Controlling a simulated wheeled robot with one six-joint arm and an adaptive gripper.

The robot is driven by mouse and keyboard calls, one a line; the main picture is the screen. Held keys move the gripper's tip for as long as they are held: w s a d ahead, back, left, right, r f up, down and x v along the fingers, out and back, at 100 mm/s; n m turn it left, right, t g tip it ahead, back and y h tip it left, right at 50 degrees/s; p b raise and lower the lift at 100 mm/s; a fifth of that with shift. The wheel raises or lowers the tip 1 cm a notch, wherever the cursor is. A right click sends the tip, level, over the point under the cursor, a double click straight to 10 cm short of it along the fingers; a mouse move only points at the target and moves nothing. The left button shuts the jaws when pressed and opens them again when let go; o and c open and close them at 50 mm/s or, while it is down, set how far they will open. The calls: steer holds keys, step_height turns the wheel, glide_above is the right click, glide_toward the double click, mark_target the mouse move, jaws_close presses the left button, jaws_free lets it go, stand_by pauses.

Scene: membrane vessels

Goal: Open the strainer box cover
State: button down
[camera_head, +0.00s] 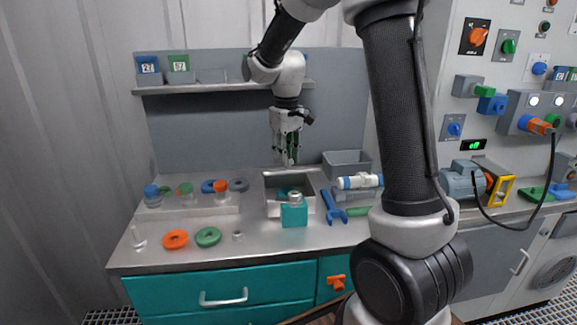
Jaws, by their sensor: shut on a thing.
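The strainer box (271,208) is a grey box on the steel bench, below my gripper. Its inside shows from above, with something teal in it. A thin grey panel (270,175) at its back edge looks like its cover, raised, though its outline is hard to make out. My gripper (287,163) points straight down at that back edge. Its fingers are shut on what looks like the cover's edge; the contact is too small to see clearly.
Orange (175,239) and green (208,237) rings lie left. A shelf (215,88) runs behind my arm.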

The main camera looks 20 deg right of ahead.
steer(key=w, duration=0.1)
steer(key=w+d+r, duration=0.1)
steer(key=w, duration=0.1)
steer(key=w+r, duration=0.1)
steer(key=shift+w+d, duration=0.2)
steer(key=shift+d, duration=0.15)
steer(key=shift+w+d, duration=0.2)
steer(key=shift+w, duration=0.4)
steer(key=shift+w+d, duration=0.2)
steer(key=shift+w, duration=0.35)
steer(key=c, duration=1.2)
jaws_free()
steer(key=shift+w+d, duration=0.1)
steer(key=shift+d, duration=0.2)
steer(key=shift+w+a+r, duration=0.1)
steer(key=shift+a, duration=0.15)
steer(key=shift+r, duration=0.1)
